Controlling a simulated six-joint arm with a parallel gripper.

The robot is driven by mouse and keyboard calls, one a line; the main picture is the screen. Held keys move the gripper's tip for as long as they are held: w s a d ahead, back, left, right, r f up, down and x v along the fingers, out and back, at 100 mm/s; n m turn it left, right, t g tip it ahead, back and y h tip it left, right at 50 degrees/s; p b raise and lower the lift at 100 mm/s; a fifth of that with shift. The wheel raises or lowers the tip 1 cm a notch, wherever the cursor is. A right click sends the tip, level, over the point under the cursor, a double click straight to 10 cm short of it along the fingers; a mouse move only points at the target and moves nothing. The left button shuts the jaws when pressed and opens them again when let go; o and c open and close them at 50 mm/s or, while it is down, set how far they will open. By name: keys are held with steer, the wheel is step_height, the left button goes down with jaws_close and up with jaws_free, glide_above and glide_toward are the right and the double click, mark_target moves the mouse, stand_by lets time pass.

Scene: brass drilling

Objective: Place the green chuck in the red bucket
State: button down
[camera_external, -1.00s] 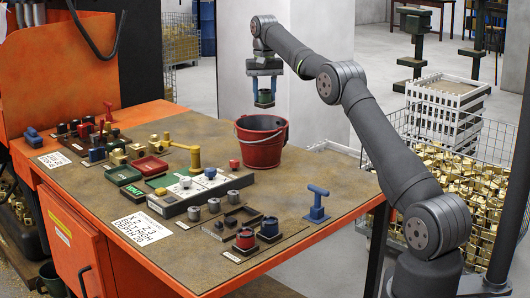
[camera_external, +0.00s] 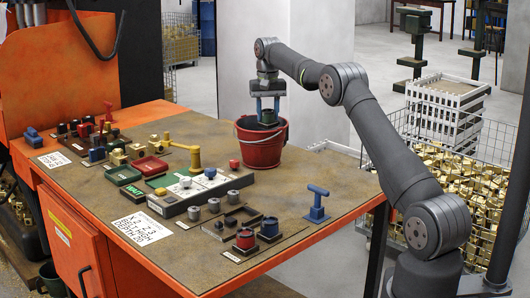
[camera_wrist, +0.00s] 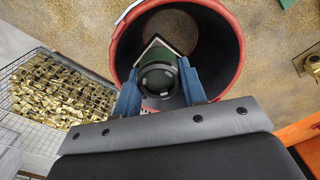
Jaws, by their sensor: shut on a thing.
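The green chuck (camera_wrist: 158,65) is between the blue fingers of my gripper (camera_wrist: 158,88), which is shut on it. In the external view the chuck (camera_external: 268,117) shows at the level of the bucket's mouth, under my gripper (camera_external: 267,108). The red bucket (camera_external: 262,150) stands upright on the table near its back right edge. In the wrist view the bucket's rim (camera_wrist: 240,50) surrounds the chuck, and part of the bucket's inside shows. I cannot tell exactly how far the chuck is below the rim.
The brown table (camera_external: 110,190) holds a grey tray (camera_external: 205,188), several small knobs, a blue T-shaped tool (camera_external: 317,204) and a yellow tool (camera_external: 192,155) left of the bucket. A wire cage of brass pieces (camera_external: 480,185) stands beyond the table at right.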

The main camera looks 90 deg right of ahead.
steer(key=shift+f, duration=4.4)
steer(key=shift+f, duration=0.1)
steer(key=shift+f, duration=0.55)
steer(key=c, duration=1.2)
jaws_free()
steer(key=shift+a+f, duration=0.1)
steer(key=shift+o, duration=0.2)
steer(key=shift+f, duration=0.1)
step_height(320, 180, up, 14)
steer(key=shift+f, duration=0.2)
